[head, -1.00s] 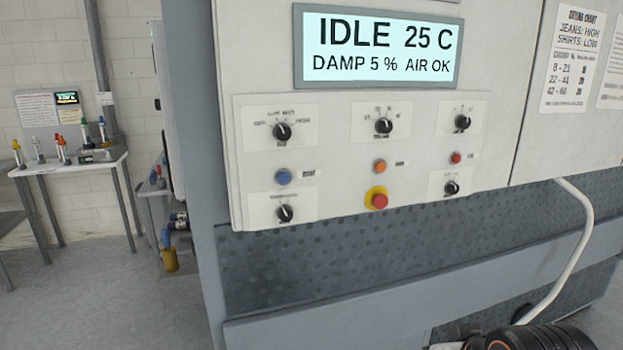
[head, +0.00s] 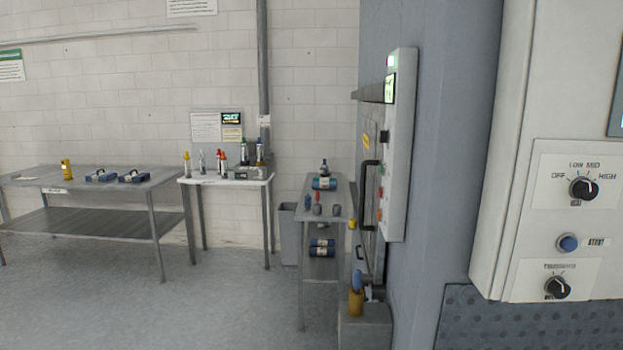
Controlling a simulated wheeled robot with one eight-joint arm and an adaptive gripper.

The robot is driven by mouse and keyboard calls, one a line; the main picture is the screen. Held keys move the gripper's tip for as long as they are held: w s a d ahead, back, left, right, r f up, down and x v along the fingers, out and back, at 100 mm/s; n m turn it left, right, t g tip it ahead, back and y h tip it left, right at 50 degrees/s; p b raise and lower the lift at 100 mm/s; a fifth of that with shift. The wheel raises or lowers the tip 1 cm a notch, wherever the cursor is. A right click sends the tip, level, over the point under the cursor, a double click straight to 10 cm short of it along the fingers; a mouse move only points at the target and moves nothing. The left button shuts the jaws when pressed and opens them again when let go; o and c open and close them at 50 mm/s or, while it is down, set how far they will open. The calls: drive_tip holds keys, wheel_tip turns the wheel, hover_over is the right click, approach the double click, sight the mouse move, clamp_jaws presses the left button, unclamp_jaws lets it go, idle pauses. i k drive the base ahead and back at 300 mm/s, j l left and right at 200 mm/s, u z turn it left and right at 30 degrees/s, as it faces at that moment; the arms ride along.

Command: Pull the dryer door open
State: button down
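The control panel (head: 545,140) at the right is cut off by the frame edge. It has a LOW/MID/HIGH knob (head: 584,187), a blue START button (head: 568,243) and a lower knob (head: 558,287). Left of it, past a grey-blue wall face (head: 415,260), a door with a black vertical bar handle (head: 366,195) shows almost edge-on and looks shut. I cannot tell whether this is the dryer door. A narrow white panel (head: 400,150) with buttons stands beside it. My gripper is not in view.
A grey cart (head: 318,265) with blue-banded containers stands close to that door. A yellow cup (head: 356,302) holding a blue item is by its foot. A white-topped table (head: 235,180) and a long workbench (head: 110,190) line the back wall. Open floor (head: 150,310) lies front left.

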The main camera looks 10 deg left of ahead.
sight(373, 119)
drive_tip(key=i+j+u, duration=0.1)
drive_tip(key=j, duration=0.15)
drive_tip(key=i+j, duration=0.45)
drive_tip(key=i, duration=0.2)
